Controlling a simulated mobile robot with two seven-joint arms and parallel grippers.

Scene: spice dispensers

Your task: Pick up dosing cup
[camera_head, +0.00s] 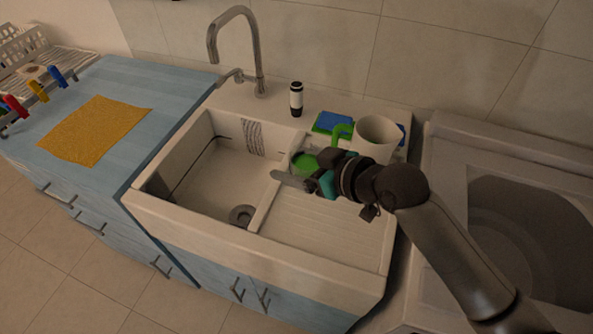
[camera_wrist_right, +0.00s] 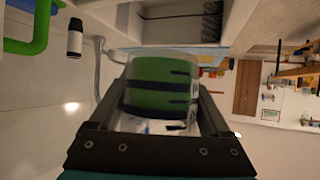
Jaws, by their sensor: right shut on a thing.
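The dosing cup (camera_head: 305,162) shows green, at the edge of the sink's drainboard in the head view. In the right wrist view the cup (camera_wrist_right: 160,84) has a clear rim, a green body and dark marking lines. My right gripper (camera_head: 302,176) is shut on it, with one finger on each side of the cup in the wrist view (camera_wrist_right: 160,105). The gripper and wrist hide part of the cup in the head view. My left gripper is not in view.
A black and white bottle (camera_head: 296,100) stands behind the sink. The sink basin (camera_head: 205,180) to the left is empty. The tap (camera_head: 256,60) rises behind it.

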